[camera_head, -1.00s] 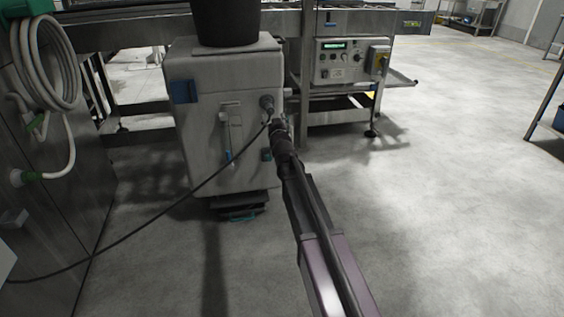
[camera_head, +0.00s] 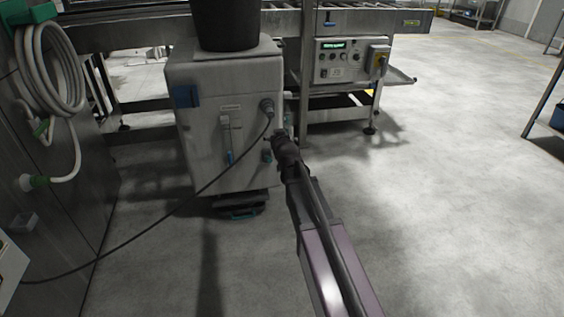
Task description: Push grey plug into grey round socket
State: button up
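The grey plug (camera_head: 267,105) sits at the grey round socket on the upper right of the pale machine's front face. The socket is mostly hidden behind the plug, and the exact depth of the plug is too small to tell. A dark cable (camera_head: 188,195) runs from the plug down to the lower left. My gripper (camera_head: 279,136) is below and slightly right of the plug, apart from it. Its small fingers look spread, with nothing visible between them.
The pale box-shaped machine (camera_head: 212,140) carries a dark bin (camera_head: 225,25) on top and blue-tipped fittings on its front. A control panel (camera_head: 338,60) stands behind to the right. A coiled white hose (camera_head: 50,75) hangs at left. The floor at right is clear.

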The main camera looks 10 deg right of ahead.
jog(key=s+f+n+g+p, duration=0.1)
jog(key=s+g+p, duration=1)
jog(key=s, duration=0.5)
jog(key=shift+s+a+g+p, duration=0.3)
jog(key=shift+s+a+g, duration=0.15)
jog(key=shift+g, duration=0.15)
jog(key=shift+f, duration=0.15)
jog(key=s+d+m+g, duration=0.1)
jog(key=s+g, duration=0.2)
jog(key=s, duration=1.5)
notch_tip(320, 180, up, 25)
jog(key=w+p, duration=0.1)
jog(key=p, duration=2.4)
jog(key=shift+p, duration=0.4)
jog(key=shift+w+d, duration=0.1)
